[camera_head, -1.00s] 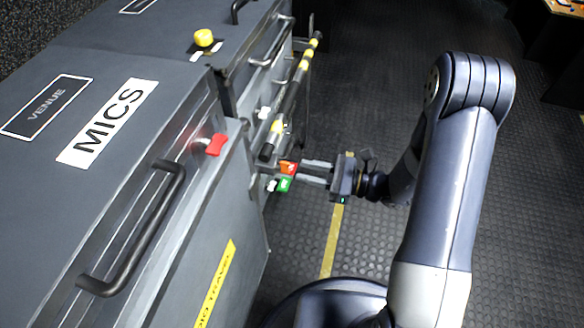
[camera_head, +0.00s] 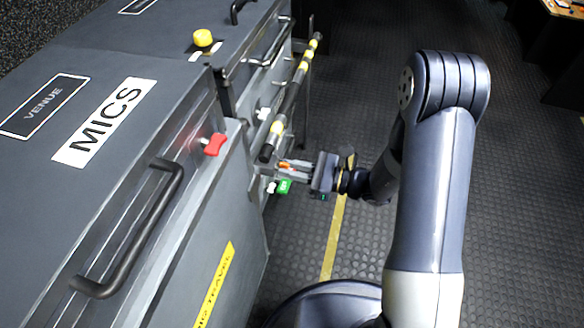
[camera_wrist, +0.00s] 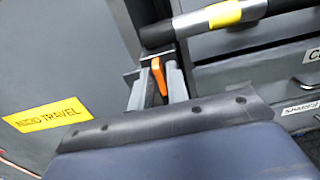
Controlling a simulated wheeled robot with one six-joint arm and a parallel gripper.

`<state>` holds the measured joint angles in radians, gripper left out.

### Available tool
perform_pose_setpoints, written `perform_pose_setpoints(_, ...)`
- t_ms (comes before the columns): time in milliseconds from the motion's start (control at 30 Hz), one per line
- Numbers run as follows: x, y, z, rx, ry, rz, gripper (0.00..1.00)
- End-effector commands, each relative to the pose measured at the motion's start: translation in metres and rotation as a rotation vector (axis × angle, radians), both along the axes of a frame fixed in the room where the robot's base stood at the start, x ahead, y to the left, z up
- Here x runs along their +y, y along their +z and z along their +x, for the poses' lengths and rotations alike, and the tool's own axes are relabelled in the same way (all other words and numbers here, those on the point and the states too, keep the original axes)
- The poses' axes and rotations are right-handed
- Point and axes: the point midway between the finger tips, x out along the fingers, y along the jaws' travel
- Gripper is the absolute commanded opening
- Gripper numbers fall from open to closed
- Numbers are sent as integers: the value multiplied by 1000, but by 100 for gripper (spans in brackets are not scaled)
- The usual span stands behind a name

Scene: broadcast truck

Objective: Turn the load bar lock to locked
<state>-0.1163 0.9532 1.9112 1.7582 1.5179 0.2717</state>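The load bar (camera_head: 289,102), dark with yellow bands, runs along the front of the grey cases. It also crosses the top of the wrist view (camera_wrist: 190,25). Just below its near end is a small orange lever (camera_wrist: 158,76), which I take as the load bar lock; in the head view only a bit of orange (camera_head: 285,165) shows. Beneath it are a green tag (camera_head: 284,187) and a small white piece (camera_head: 271,187). My gripper (camera_head: 287,169) reaches in from the right, open, with one finger on each side of the lever. I cannot tell whether either finger touches it.
The case marked MICS (camera_head: 105,122) stands at the left, with a black handle (camera_head: 135,235) and a red latch (camera_head: 214,145). A yellow knob (camera_head: 203,38) sits on the case behind. The dark rubber floor (camera_head: 350,100) to the right is clear, with a yellow line (camera_head: 334,240).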

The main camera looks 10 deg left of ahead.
Motion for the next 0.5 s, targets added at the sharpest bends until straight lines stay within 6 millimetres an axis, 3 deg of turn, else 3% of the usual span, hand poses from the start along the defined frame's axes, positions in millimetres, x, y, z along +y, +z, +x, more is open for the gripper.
perform_pose_setpoints(500, 0, 1, 0, 56, 0, 3, 0)
